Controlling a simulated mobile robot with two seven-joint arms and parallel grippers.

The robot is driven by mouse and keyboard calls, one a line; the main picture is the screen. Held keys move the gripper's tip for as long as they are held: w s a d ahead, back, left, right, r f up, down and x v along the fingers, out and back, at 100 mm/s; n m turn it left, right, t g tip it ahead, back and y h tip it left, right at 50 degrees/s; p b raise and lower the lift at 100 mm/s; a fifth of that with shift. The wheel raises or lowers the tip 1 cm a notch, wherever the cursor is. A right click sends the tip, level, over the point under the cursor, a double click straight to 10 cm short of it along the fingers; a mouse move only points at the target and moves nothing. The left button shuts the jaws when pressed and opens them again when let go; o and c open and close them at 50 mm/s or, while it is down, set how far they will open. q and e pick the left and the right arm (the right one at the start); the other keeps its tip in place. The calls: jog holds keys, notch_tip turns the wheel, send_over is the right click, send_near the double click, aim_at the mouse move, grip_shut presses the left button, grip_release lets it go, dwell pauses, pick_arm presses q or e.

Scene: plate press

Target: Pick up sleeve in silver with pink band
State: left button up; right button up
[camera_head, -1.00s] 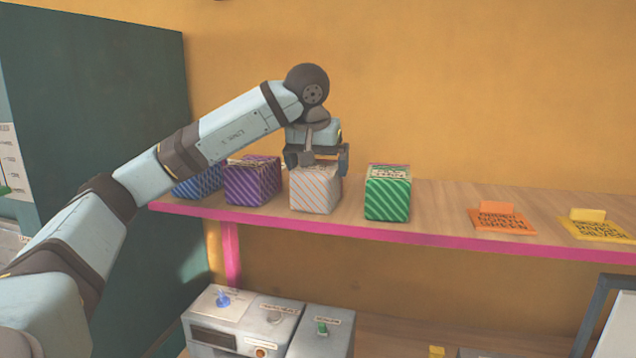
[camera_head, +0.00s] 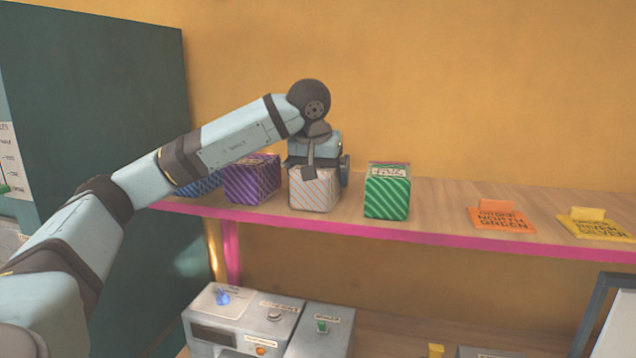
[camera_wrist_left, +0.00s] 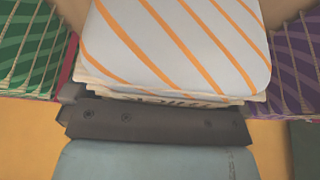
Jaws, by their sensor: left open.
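A silver block with orange diagonal stripes (camera_head: 313,194) stands on the wooden shelf between a purple and a green one. I see no clear pink band on it. My left gripper (camera_head: 328,172) is open and points down over its top, one finger in front of its near face and the other by its right side. In the left wrist view the silver striped top (camera_wrist_left: 185,45) fills the upper middle, with lettering partly hidden at its edge, close to the dark gripper body (camera_wrist_left: 155,122). The fingertips do not show clearly there. My right gripper is not in view.
On the pink-edged shelf (camera_head: 450,210) stand a purple striped block (camera_head: 252,182), a blue one (camera_head: 200,187) and a green one (camera_head: 387,192). An orange card (camera_head: 502,217) and a yellow card (camera_head: 597,227) lie at right. Grey machines (camera_head: 250,325) stand below.

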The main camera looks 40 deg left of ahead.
pick_arm(q)
jog(key=c, duration=0.9)
jog(key=shift+o, duration=0.2)
jog(key=shift+r, duration=0.1)
